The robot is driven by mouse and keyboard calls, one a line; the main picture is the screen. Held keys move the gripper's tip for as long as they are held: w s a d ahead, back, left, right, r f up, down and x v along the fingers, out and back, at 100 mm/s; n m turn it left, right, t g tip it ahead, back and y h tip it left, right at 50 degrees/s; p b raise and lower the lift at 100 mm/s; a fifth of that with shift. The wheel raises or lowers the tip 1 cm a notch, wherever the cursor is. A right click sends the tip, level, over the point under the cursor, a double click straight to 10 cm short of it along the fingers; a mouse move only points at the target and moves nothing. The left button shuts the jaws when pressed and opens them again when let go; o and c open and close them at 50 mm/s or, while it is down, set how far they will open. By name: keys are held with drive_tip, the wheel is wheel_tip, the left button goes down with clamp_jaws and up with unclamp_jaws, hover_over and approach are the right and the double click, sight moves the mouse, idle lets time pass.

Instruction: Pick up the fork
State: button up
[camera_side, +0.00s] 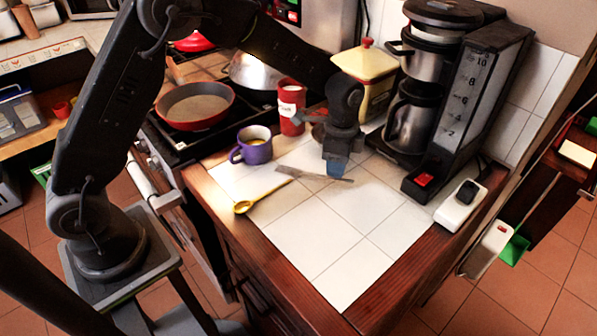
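A thin grey metal utensil (300,174) lies across the white tiles of the counter. It may be the fork, but its ends are too small to tell its type. My gripper (337,168) points down over the right part of this utensil, with a blue piece at its lower end. The gripper covers part of the utensil's length. Whether the fingers touch it, and whether they are open or shut, I cannot tell.
A purple mug (255,148) stands left of my gripper, with a yellow spoon (243,207) in front. A red can (291,108), yellow canister (365,78) and coffee maker (440,120) stand behind and right. A pan (197,104) sits on the stove. The front tiles are clear.

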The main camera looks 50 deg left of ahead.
sight(314, 175)
drive_tip(key=shift+f, duration=2)
drive_tip(key=shift+c, duration=0.5)
clamp_jaws()
